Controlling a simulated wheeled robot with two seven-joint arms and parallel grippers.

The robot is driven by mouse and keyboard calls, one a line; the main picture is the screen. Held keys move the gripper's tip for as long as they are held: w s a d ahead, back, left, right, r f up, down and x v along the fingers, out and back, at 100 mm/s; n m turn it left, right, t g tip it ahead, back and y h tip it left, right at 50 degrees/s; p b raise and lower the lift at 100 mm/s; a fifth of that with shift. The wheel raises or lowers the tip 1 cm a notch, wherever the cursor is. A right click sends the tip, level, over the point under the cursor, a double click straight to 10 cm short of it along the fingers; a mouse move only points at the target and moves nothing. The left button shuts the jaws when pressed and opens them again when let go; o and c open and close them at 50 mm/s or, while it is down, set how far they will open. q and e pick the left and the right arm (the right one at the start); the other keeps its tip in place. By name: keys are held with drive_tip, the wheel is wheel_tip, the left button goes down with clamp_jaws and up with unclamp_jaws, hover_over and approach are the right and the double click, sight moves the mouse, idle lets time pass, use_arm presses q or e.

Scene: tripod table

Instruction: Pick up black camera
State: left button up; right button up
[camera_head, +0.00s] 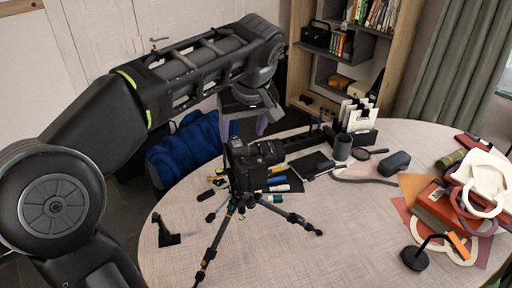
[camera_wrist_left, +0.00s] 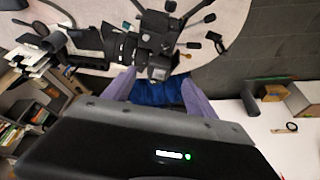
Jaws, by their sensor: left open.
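The black camera (camera_head: 256,153) sits upright on a black tripod (camera_head: 226,228) standing on the round table, its lens facing right in the head view. In the left wrist view the camera (camera_wrist_left: 153,38) lies just beyond the fingertips, with the tripod legs spread around it. My left gripper (camera_head: 246,128) is open and empty, its lilac fingers pointing down behind the camera in the head view, partly hidden by it. In the left wrist view the open gripper (camera_wrist_left: 157,84) shows the two fingers apart, with no contact with the camera visible. My right gripper is not in view.
The round table (camera_head: 330,235) has clear room at the front. A small black stand (camera_head: 165,232), pens, a dark cup (camera_head: 342,147) and a grey case (camera_head: 394,163) surround the tripod. Red books (camera_head: 440,207) lie at right. A blue-covered chair (camera_head: 188,150) stands beyond the edge.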

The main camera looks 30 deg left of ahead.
sight(241, 147)
use_arm(q)
drive_tip(key=shift+w, duration=0.1)
drive_tip(key=shift+s+r, duration=0.15)
drive_tip(key=shift+s, duration=0.1)
drive_tip(key=shift+x, duration=1.35)
drive_tip(key=shift+w, duration=0.15)
drive_tip(key=shift+w+a+f+p, duration=0.1)
drive_tip(key=shift+f+p, duration=0.3)
drive_tip(key=shift+p, duration=0.05)
drive_tip(key=p+x, duration=0.1)
drive_tip(key=x, duration=0.2)
drive_tip(key=shift+w+a+f, duration=0.1)
drive_tip(key=shift+w+f, duration=0.1)
drive_tip(key=shift+w+a+f, duration=0.1)
drive_tip(key=shift+f, duration=0.3)
drive_tip(key=shift+c, duration=0.5)
